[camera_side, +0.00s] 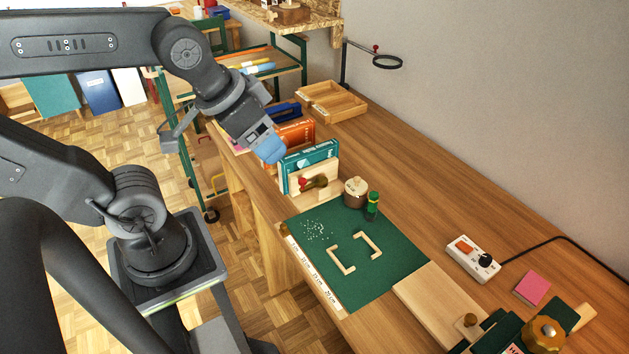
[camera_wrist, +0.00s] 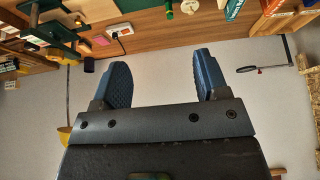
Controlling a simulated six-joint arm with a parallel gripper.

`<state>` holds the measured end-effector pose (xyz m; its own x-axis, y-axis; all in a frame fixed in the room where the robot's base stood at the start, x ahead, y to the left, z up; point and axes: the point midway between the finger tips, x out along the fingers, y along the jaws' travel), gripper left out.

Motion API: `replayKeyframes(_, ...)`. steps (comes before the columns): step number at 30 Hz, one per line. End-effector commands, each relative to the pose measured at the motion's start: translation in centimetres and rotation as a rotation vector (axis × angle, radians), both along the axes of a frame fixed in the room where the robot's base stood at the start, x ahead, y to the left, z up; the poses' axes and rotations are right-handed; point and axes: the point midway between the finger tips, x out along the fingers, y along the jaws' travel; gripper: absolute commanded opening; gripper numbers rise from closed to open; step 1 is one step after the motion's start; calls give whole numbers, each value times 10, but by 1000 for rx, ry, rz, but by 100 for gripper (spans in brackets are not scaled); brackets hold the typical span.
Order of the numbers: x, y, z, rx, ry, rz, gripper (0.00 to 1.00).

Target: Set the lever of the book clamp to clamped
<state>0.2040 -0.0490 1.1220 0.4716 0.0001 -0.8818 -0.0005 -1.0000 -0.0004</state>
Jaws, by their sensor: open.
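The book clamp (camera_side: 299,178) looks like a wooden block standing against teal books (camera_side: 312,158) on the bench in the side view. Its lever (camera_side: 314,182) is on the front face, with a red knob at the left and a brown rounded part at the right. It lies roughly level, slightly tilted; I cannot tell which setting this is. My gripper (camera_side: 269,148) is above and left of the clamp, near the orange books, apart from the lever. In the wrist view my gripper (camera_wrist: 160,62) has its two blue fingers spread with nothing between them. The lever is not clear there.
Orange books (camera_side: 295,133) stand behind the clamp. A round lidded jar (camera_side: 355,191) and a green bottle (camera_side: 372,206) stand close to its right. A green mat (camera_side: 345,278) lies in front. A wooden tray (camera_side: 331,101) is farther back by the wall.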

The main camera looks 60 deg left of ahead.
Motion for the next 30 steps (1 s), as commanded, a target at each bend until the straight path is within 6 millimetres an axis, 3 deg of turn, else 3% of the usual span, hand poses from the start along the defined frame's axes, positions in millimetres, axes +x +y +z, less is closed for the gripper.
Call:
replayKeyframes(6,21,8,1,65,85,-59,48)
replayKeyframes(14,86,35,-16,221,335,-266,48)
replayKeyframes(24,163,80,-82,331,677,-572,48)
replayKeyframes(30,185,98,-118,345,804,-697,48)
